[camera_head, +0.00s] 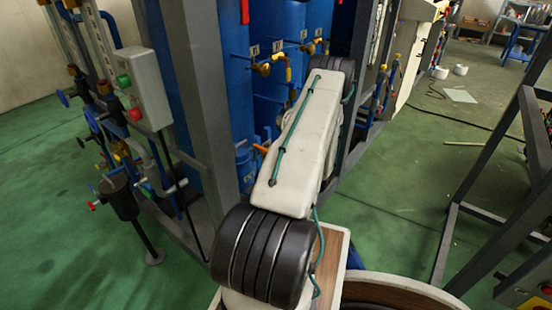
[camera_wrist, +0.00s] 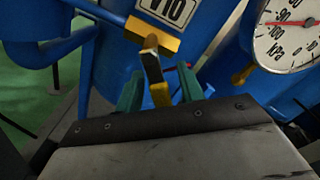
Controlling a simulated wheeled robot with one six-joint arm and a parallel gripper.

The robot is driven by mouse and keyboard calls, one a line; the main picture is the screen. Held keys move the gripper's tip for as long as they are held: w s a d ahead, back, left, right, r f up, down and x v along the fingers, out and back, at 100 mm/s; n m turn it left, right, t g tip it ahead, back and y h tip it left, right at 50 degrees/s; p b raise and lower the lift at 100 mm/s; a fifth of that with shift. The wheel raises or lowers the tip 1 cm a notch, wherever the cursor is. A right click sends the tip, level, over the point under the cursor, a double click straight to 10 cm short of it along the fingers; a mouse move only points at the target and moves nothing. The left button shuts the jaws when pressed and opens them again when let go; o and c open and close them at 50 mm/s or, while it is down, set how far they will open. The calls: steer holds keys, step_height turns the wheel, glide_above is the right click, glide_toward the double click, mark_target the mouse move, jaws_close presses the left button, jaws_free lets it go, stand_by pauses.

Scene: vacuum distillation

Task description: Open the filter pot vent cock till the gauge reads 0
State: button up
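A yellow cock (camera_wrist: 153,35) with a dark-and-yellow lever sits on a blue pipe in the wrist view, below a plate that seems to read 110 or V10. My gripper (camera_wrist: 160,90) has its two green fingers apart, one on each side of the lever, with visible gaps; I see no grip on it. A white kPa gauge (camera_wrist: 290,30) is cut off at the upper right. Its red needle points left, between the marks near -90 and -100. In the head view my arm hides my gripper and the cock it faces.
A control box (camera_head: 146,90) with green and red buttons and a dark pot (camera_head: 122,203) stand left of the grey frame post (camera_head: 205,90). Yellow valves (camera_head: 265,68) sit on the blue tanks behind my arm. Green floor (camera_head: 400,190) is open at right, beside a dark metal frame (camera_head: 490,235).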

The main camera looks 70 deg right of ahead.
steer(key=v, duration=0.7)
steer(key=shift+s, duration=0.25)
